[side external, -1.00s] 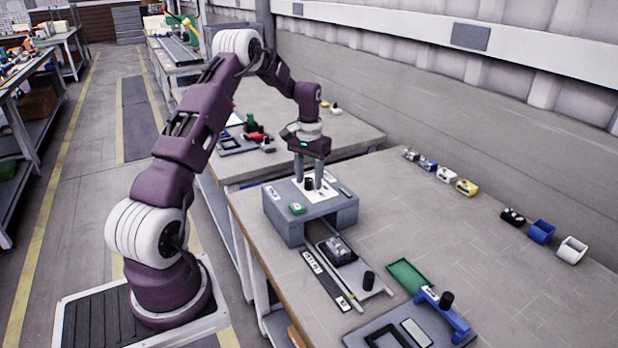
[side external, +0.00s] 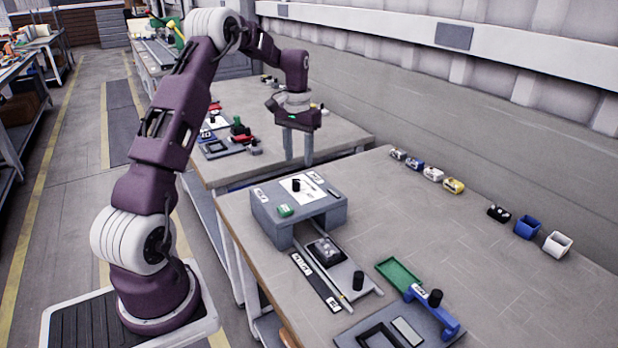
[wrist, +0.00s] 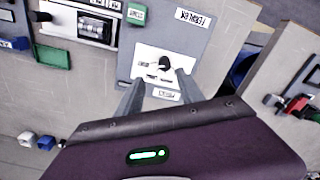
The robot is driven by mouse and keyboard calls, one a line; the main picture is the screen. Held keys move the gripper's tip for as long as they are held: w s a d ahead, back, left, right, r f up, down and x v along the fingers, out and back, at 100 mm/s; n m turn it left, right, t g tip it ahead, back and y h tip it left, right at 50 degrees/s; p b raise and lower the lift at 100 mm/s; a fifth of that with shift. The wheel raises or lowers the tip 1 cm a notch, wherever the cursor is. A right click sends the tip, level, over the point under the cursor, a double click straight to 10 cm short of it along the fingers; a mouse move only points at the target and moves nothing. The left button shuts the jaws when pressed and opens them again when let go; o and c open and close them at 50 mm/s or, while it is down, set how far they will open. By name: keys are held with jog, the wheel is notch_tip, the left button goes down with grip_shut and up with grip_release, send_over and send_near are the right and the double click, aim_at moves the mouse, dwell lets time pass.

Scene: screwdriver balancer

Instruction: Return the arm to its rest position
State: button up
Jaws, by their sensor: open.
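My gripper (side external: 298,158) is open and empty, with its fingers pointing down. It hangs above and behind the grey raised stand (side external: 330,213) on the near workbench, clear of it. A small black knob-like piece (side external: 296,185) stands upright on the white plate on top of the stand. In the wrist view my gripper's two fingers (wrist: 158,90) are spread apart, and the black piece (wrist: 164,63) shows beyond their tips on the white plate.
A green tray (side external: 399,273), a blue bracket (side external: 432,312) and a black cylinder (side external: 358,281) are at the front of the bench. Several small blocks and a white cup (side external: 557,244) line the back. The bench's middle right is clear.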

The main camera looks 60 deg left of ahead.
jog(key=s+d+r+m+t, duration=0.1)
jog(key=s+d+r, duration=0.2)
jog(key=d+r, duration=0.5)
jog(key=s+d+r+m+t, duration=0.1)
jog(key=s+d+r, duration=0.2)
jog(key=d+r, duration=0.5)
jog(key=s+d+f+m+t, duration=0.1)
jog(key=s+d, duration=0.6)
jog(key=s, duration=0.2)
jog(key=s+d+f+m+t, duration=0.1)
jog(key=s+d+m+t, duration=0.1)
jog(key=s+d, duration=0.6)
jog(key=s, duration=0.2)
jog(key=shift+s+m, duration=0.3)
